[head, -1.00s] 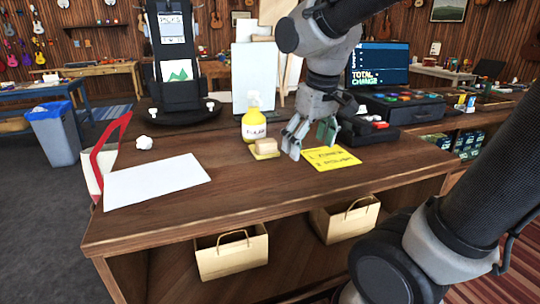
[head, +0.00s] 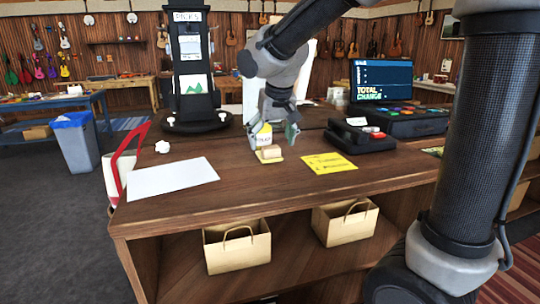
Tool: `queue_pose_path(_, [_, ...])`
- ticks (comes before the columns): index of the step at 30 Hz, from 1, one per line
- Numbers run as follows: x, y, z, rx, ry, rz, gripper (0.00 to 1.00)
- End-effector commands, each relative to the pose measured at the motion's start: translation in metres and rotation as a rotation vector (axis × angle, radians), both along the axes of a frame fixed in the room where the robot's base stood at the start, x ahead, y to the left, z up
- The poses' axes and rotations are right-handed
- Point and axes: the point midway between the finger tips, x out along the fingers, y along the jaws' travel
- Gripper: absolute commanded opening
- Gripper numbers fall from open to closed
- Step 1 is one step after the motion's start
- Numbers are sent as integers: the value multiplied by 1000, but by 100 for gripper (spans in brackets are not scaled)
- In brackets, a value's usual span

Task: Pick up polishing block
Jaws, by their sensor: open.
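The polishing block looks to be the small tan block (head: 271,151) on a yellow pad (head: 269,159) on the wooden counter. My gripper (head: 272,138) is open and empty, pointing down, just above and behind the block. One finger is at the left, in front of the spray bottle, and a greenish finger pad is at the right. I cannot tell whether the fingers touch the block. A yellow spray bottle (head: 262,136) stands behind the block, partly hidden by my gripper.
A yellow note (head: 328,163) lies right of the block and white paper (head: 172,177) lies left. A card terminal (head: 358,139) and cash register (head: 402,121) stand at right. A black display stand (head: 190,70) stands back left. The counter's front is clear.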

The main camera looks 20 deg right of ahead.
Motion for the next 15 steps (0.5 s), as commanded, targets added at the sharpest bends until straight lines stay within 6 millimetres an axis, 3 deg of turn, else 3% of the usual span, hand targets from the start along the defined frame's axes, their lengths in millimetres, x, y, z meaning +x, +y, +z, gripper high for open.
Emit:
queue_pose_path(8, [19, -2, -36, -2, 1, 0, 83])
queue_pose_path(15, [21, -2, -40, 0, -1, 1, 83])
